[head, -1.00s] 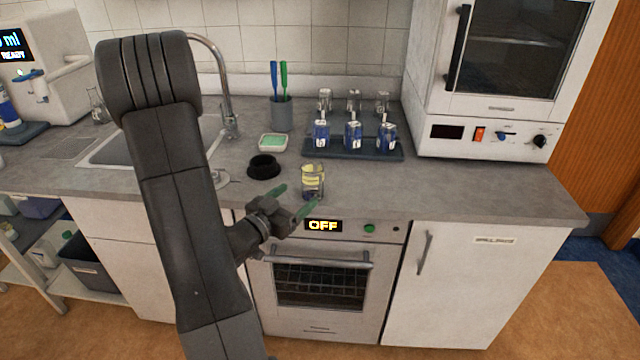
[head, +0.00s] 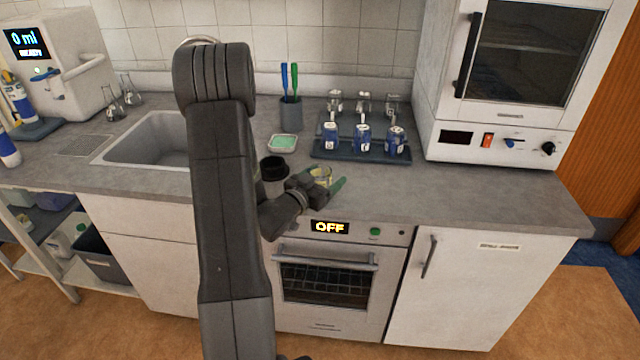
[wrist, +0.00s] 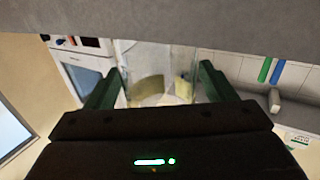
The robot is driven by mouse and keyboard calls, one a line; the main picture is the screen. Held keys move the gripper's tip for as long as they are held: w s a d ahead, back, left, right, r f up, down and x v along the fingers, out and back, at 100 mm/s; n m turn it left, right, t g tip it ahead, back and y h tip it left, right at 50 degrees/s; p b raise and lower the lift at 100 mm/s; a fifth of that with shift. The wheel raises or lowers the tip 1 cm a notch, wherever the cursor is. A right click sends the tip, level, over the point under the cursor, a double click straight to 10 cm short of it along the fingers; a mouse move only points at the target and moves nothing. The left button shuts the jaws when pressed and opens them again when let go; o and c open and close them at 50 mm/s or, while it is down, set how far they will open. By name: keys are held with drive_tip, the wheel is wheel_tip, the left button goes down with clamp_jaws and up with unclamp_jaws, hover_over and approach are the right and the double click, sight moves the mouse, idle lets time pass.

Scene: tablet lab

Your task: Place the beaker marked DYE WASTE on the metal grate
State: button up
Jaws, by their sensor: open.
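A small glass beaker (head: 321,174) with yellow on it stands on the counter near its front edge, above the oven; its writing cannot be read. My gripper (head: 324,180) is open around it and partly hides it. In the wrist view, the glass beaker (wrist: 152,80) with yellowish patches stands between the two green fingers of my gripper (wrist: 160,85); the fingers look apart from it. A flat grey rectangular panel (head: 88,145) lies in the counter left of the sink; I cannot tell whether it is the metal grate.
A black round holder (head: 273,167) stands just left of the beaker. Behind are a dish with a green pad (head: 283,144), a brush cup (head: 291,114) and a dark tray (head: 330,152) with blue-labelled vessels. The sink (head: 150,142) is left; the right counter is clear.

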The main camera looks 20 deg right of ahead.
drive_tip(key=c, duration=1.2)
drive_tip(key=shift+r, duration=0.15)
